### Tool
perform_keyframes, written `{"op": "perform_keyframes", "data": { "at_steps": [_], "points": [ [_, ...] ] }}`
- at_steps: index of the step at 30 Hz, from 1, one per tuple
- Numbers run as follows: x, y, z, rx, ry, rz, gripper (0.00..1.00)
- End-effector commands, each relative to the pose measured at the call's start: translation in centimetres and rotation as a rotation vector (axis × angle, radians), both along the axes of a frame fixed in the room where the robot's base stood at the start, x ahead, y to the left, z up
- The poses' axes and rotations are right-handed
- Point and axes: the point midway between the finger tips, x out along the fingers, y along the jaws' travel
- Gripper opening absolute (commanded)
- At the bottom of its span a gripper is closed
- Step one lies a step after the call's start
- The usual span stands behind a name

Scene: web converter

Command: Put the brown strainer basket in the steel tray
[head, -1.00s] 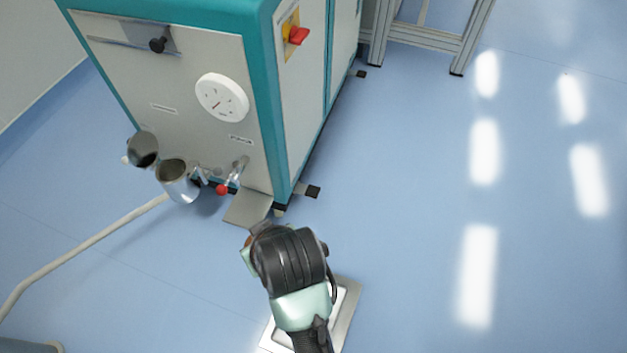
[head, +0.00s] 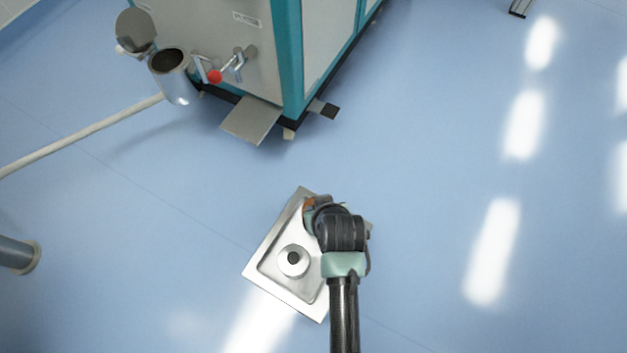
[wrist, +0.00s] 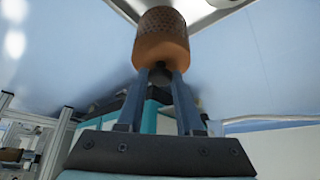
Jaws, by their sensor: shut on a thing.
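The brown strainer basket (wrist: 162,40) is at the fingertips of my gripper (wrist: 164,75) in the wrist view, with its perforated wall facing up in the picture. My gripper is shut on it. In the head view a small brown part of the basket (head: 309,205) shows beside my wrist, which hides most of it and the fingers. The steel tray (head: 262,272) lies on the floor, and my arm covers its right side. The gripper and basket appear over the tray's upper right part in the head view; I cannot tell their height above it.
A round steel piece with a dark centre (head: 293,260) sits in the tray. The teal and grey machine (head: 290,60) stands beyond, with a metal cup (head: 172,75) and a red-knobbed valve (head: 214,76). A pale hose (head: 85,137) runs left. The blue floor at right is clear.

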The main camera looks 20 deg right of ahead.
Motion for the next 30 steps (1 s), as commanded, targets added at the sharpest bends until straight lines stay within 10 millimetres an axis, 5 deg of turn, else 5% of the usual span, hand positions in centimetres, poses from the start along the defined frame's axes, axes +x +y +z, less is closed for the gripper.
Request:
{"op": "perform_keyframes", "data": {
  "at_steps": [4,18,30],
  "points": [
    [0.0,0.0,-3.4,0.0,0.0,-0.001,0.0],
    [0.0,0.0,-8.1,0.0,-0.001,-0.001,0.0],
    [0.0,0.0,-8.4,0.001,0.0,0.0,0.0]
  ]
}}
